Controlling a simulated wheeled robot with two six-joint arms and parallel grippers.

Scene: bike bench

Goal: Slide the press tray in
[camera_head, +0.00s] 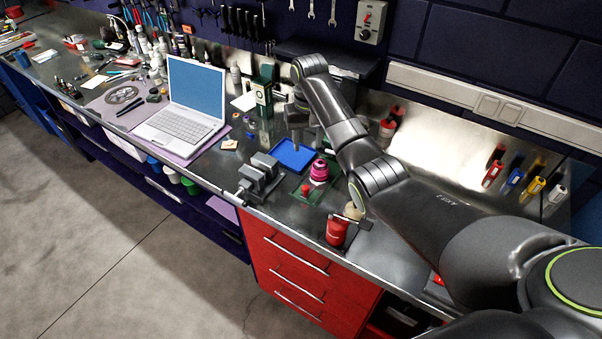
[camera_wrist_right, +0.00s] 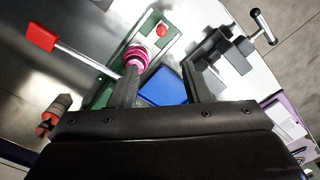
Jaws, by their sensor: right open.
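A flat blue tray (camera_head: 294,155) with a raised rim lies on the metal bench, beside a green base (camera_head: 318,187) that carries a magenta stepped part. In the right wrist view the blue tray (camera_wrist_right: 165,90) shows between my fingers, partly hidden by the gripper body. The green base (camera_wrist_right: 152,22) with its magenta part (camera_wrist_right: 135,57) is beside the left finger there. My right gripper (camera_wrist_right: 163,72) is open and seems empty, above the tray; whether it touches the tray I cannot tell. In the head view my right gripper (camera_head: 298,118) hangs behind the tray. My left gripper is not in view.
A grey vise (camera_head: 262,172) stands at the bench's front edge, left of the green base. A red bottle (camera_head: 337,232) stands to the front right. An open laptop (camera_head: 190,100) is further left. A red-handled lever (camera_wrist_right: 40,37) shows in the right wrist view.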

